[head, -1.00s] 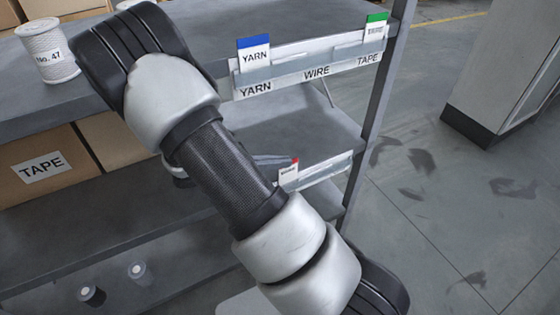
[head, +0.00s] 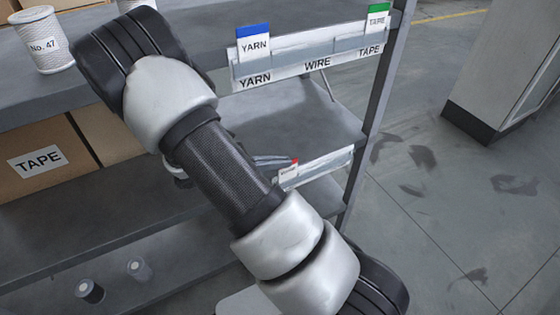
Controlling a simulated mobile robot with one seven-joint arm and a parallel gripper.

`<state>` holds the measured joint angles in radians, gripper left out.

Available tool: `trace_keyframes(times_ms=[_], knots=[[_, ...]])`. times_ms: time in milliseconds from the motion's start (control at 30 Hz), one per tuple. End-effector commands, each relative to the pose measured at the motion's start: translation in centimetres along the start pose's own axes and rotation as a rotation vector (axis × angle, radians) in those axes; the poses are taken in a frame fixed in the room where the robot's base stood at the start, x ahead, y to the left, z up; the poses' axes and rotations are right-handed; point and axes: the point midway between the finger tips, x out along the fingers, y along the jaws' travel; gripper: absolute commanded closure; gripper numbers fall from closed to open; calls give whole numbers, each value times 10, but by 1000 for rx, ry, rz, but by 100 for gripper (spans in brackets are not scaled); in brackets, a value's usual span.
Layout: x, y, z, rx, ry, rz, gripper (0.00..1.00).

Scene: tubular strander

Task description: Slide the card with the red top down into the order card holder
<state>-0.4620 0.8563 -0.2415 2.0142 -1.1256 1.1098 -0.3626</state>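The card with the red top (head: 289,169) is small and white with a dark printed mark. It stands at the left end of a pale, clear-fronted card holder (head: 325,167) on the lower shelf's edge, and its bottom is hidden at the holder's front. My gripper (head: 290,161) reaches in from the left behind my forearm. Its thin grey fingers meet at the red top and appear shut on it. Most of the gripper is hidden by my arm. How deep the card sits is too small to tell.
An upper holder (head: 316,65) labelled YARN, WIRE, TAPE has a blue-topped card (head: 253,45) at YARN and a green-topped card (head: 377,18) at TAPE. A white spool (head: 44,40), a TAPE box (head: 35,160) and a shelf post (head: 374,110) are nearby.

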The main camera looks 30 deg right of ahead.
Motion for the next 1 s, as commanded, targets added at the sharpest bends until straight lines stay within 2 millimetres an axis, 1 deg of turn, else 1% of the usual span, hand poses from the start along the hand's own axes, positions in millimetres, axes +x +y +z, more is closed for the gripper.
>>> trace_keyframes(times_ms=[567, 600, 700, 1000], knots=[[6, 0, -14, 0, 0, 0, 100], [5, 0, -13, 0, 0, 0, 91], [5, 0, -13, 0, 0, 0, 76], [4, 0, -13, 0, 0, 0, 76]])
